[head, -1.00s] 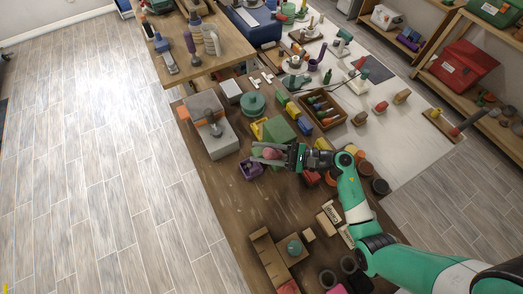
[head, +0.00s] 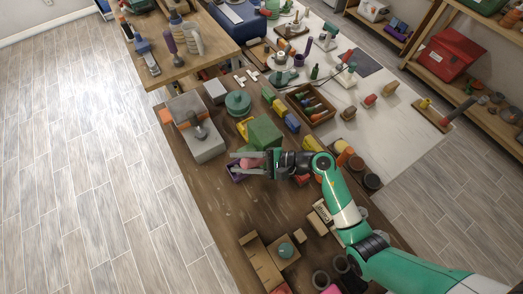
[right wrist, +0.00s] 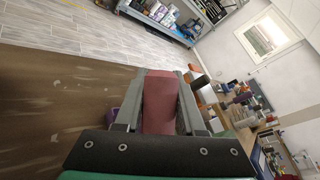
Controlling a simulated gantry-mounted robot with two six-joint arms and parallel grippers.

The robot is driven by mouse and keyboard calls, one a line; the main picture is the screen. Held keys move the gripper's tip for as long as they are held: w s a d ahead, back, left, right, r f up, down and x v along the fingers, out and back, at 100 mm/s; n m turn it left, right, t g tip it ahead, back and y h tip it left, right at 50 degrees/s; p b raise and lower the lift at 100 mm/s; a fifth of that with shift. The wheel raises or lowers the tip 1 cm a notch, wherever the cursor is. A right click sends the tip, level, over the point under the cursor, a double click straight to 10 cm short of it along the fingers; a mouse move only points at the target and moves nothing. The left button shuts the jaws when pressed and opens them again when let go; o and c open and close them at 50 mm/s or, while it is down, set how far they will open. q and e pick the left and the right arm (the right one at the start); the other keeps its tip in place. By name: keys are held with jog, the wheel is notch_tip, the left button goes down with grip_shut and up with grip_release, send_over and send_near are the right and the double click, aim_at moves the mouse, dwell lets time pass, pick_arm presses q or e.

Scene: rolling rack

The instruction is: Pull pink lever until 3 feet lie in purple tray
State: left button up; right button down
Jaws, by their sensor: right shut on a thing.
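The pink lever (head: 250,163) sits between the two fingers of my right gripper (head: 244,164), which is shut on it. In the right wrist view the lever is a broad dull-pink bar (right wrist: 160,98) filling the gap between the fingers (right wrist: 160,105). The purple tray (head: 236,175) lies just below the fingers in the head view, partly covered by them. A purple edge (right wrist: 115,114) shows beside the left finger in the right wrist view. I cannot tell whether any feet lie in the tray. My left gripper is not in view.
A green block (head: 264,132) stands just behind the gripper. A grey box-shaped fixture (head: 204,142) is to the left. A wooden tray (head: 310,103) of coloured pieces lies behind right. Cardboard pieces (head: 262,262) lie at the front. The brown tabletop (head: 215,198) in front of the tray is clear.

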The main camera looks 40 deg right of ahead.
jog(key=shift+a+f+n+g+h, duration=0.3)
jog(key=shift+f+n+g+h, duration=0.15)
jog(key=shift+f, duration=0.4)
jog(key=c, duration=0.5)
grip_release()
jog(key=v, duration=1.1)
jog(key=shift+s+r, duration=0.15)
jog(key=shift+s, duration=0.1)
jog(key=shift+d, duration=0.1)
